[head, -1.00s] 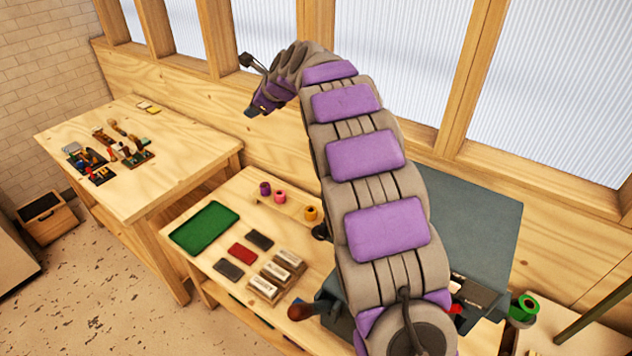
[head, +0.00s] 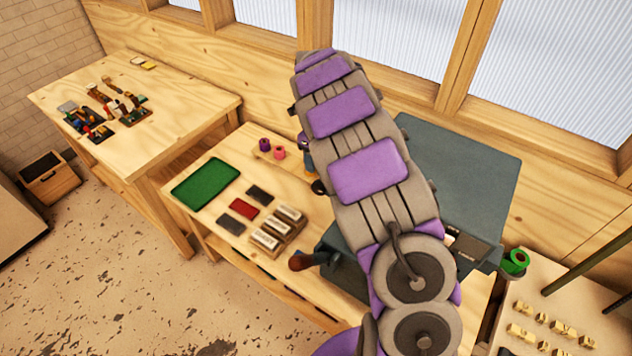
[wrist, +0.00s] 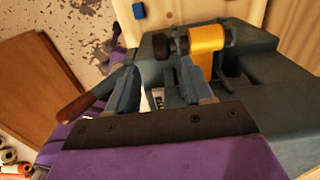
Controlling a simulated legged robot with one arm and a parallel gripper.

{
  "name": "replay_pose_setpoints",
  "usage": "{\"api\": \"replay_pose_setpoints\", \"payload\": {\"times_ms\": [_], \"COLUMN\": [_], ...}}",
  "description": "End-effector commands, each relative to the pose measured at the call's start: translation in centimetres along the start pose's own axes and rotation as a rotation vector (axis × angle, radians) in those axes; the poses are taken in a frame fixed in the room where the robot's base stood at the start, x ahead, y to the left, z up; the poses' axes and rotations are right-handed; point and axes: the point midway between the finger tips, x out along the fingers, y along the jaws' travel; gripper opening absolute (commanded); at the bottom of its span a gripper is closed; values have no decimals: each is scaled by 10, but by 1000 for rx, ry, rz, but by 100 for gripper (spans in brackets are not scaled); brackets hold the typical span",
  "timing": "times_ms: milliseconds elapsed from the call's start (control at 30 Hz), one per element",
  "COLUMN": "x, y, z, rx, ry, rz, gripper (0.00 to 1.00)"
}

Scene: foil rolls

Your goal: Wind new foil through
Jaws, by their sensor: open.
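A gold foil roll (wrist: 207,46) sits on the grey-teal press (wrist: 240,100) in the wrist view, beside a dark round part (wrist: 160,45). My gripper (wrist: 159,72) is open and empty, with its fingers apart over the press, below the gold roll in the picture. My arm hides the gripper in the head view. The press (head: 455,175) stands partly behind my arm there. A green foil roll (head: 514,262) is at its right side. A purple roll (head: 264,144) and a pink roll (head: 279,153) stand at the back of the bench.
A red-brown handle (head: 301,261) sticks out from the press at left. The bench holds a green tray (head: 205,183), small dark and red blocks and a wooden type holder (head: 278,230). Brass pieces (head: 545,325) lie at lower right.

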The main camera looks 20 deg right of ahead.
Motion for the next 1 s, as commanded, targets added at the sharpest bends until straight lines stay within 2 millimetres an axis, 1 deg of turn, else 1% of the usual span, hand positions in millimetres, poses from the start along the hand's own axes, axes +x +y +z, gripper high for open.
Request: {"api": "replay_pose_setpoints", "payload": {"times_ms": [33, 100, 300, 500, 600, 700, 1000], "x": [10, 25, 64, 92, 101, 106, 107], "y": [0, 0, 0, 0, 0, 0, 0], "z": [-1, -1, -1, 0, 0, 0, 0], "rx": [0, 0, 0, 1, 0, -1, -1], "ry": [3, 2, 3, -2, -1, -1, -2], "rz": [2, 2, 4, 0, 2, 2, 0], "gripper": [51, 51, 51, 51, 51, 51, 50]}}
